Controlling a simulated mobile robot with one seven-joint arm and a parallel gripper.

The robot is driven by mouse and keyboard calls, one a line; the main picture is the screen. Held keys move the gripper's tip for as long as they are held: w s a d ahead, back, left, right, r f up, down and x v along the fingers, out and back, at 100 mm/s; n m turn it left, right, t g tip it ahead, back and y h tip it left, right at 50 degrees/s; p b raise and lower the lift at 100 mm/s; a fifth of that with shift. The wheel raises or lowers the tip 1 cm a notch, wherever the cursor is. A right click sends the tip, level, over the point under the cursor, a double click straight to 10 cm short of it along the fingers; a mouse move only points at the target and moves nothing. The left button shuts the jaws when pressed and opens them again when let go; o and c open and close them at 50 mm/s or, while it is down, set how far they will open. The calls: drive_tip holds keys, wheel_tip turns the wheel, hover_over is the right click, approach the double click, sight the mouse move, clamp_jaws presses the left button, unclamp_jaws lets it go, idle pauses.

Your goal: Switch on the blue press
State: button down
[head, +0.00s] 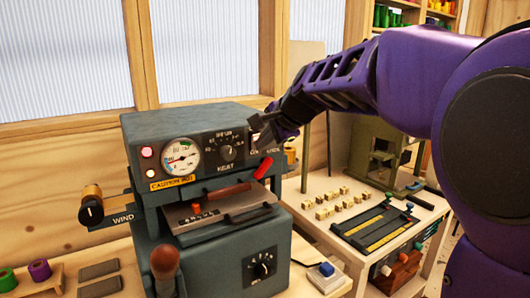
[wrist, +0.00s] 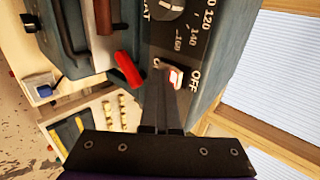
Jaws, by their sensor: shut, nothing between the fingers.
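The blue press (head: 215,262) is a blue-grey machine in the middle of the head view, with a dark front panel, a round gauge (head: 181,157) and a heat dial (head: 228,154). In the wrist view a small rocker switch (wrist: 176,78) with a red part sits on the panel beside the word OFF. My gripper (head: 262,124) is at the panel's right end and hides the switch in the head view. In the wrist view my gripper (wrist: 164,88) is shut and empty, its tips at the switch; contact cannot be told.
A red-tipped lever (head: 263,168) sticks out below the panel, close under my gripper. A wooden knob (head: 164,261) and a side handle (head: 91,206) stand out from the press. A side table at right holds small blocks (head: 340,200), a black tray (head: 385,226) and a green machine (head: 376,152).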

drive_tip(key=shift+f+b, duration=0.3)
drive_tip(key=shift+f, duration=0.3)
drive_tip(key=shift+w+a+r+p, duration=0.1)
drive_tip(key=shift+r+p, duration=0.75)
